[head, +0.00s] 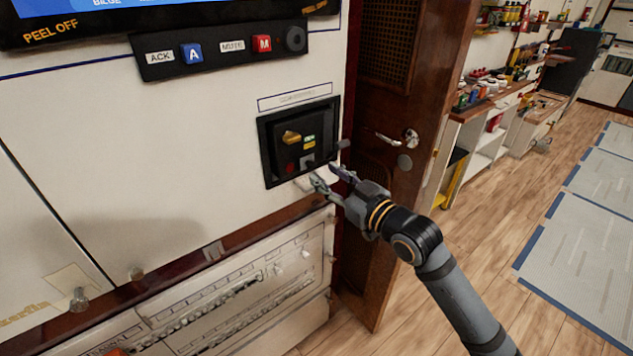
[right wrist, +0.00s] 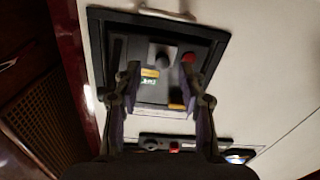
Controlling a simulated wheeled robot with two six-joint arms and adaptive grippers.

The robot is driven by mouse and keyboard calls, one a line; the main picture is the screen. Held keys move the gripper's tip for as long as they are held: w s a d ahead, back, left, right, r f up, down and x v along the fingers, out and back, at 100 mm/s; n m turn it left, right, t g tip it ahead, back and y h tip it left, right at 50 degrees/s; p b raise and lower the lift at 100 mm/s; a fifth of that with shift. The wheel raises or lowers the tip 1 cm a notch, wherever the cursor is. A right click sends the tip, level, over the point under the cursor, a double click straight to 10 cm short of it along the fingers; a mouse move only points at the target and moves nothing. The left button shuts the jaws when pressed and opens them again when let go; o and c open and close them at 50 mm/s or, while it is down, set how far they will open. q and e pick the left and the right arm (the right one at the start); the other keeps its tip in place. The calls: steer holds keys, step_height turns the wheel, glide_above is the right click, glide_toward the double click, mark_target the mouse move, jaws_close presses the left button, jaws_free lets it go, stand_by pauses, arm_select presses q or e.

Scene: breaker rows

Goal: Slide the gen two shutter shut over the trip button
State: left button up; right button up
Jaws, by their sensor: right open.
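The breaker panel (head: 264,150) is a black-framed recess in the white wall. Low in it is a small red button (head: 290,167), which looks uncovered. Just right of the button is a grey piece (head: 307,160), seemingly the shutter with its knob. In the right wrist view, turned around, the red button (right wrist: 187,57) is right of the grey knob (right wrist: 160,56). A yellow handle (head: 291,137) sits above. My right gripper (head: 328,177) is open and empty at the panel's lower right, its fingers pointing toward it. Contact cannot be told. My left gripper is out of view.
A dark control strip (head: 222,50) with blue and red buttons is above. A wooden door (head: 405,80) with a metal handle stands close on the right. A white slotted unit (head: 250,290) is below. Open floor lies to the right.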

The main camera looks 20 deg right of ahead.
mark_target(314, 167)
steer(key=shift+x, duration=2.05)
steer(key=shift+s+a+r, duration=0.1)
steer(key=shift+a+r, duration=0.05)
jaws_close()
